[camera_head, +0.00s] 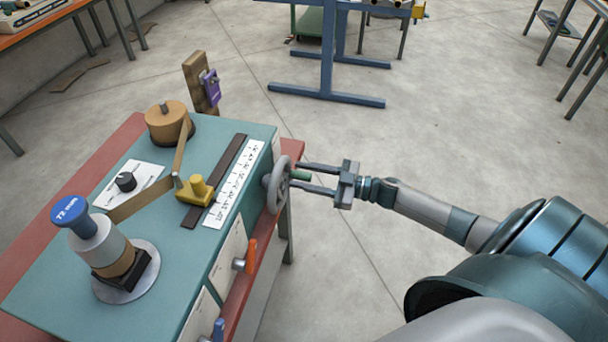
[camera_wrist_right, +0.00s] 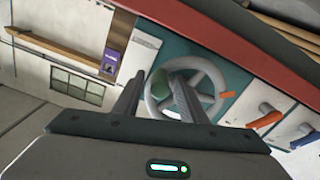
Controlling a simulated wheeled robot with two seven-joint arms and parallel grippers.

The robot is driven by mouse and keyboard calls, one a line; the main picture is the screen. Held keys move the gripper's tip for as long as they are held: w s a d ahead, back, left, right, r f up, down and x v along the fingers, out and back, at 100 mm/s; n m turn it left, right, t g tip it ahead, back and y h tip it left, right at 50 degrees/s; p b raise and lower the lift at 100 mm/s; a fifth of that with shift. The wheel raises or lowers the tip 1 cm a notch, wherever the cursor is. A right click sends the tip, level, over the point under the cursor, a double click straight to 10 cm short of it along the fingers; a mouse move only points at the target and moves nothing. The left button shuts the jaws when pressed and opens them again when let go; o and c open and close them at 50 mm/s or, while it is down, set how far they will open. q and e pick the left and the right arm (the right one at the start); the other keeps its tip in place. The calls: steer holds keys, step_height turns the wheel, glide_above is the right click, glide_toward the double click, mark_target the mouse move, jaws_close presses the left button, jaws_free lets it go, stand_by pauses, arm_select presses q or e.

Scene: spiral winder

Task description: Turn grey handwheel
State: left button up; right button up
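The grey handwheel (camera_head: 271,194) is on the right side of the teal winder, facing my right arm. In the right wrist view the wheel (camera_wrist_right: 218,79) shows with its spokes. A green handle (camera_head: 300,176) sticks out from the wheel. My right gripper (camera_head: 294,174) is open, with its fingers reaching towards the wheel, one on either side of the green handle. In the right wrist view the gripper (camera_wrist_right: 157,78) fingers stand apart in front of the wheel. I cannot tell whether they touch it. My left gripper is not in view.
The winder's teal top (camera_head: 140,230) carries a blue-capped spool (camera_head: 72,215), a yellow pointer (camera_head: 195,190) beside a white scale (camera_head: 235,185), and a tan roll (camera_head: 168,122). An orange lever (camera_head: 250,257) is on the same side as the wheel.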

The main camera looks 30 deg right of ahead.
steer(key=shift+c, duration=0.7)
jaws_close()
steer(key=shift+f, duration=0.15)
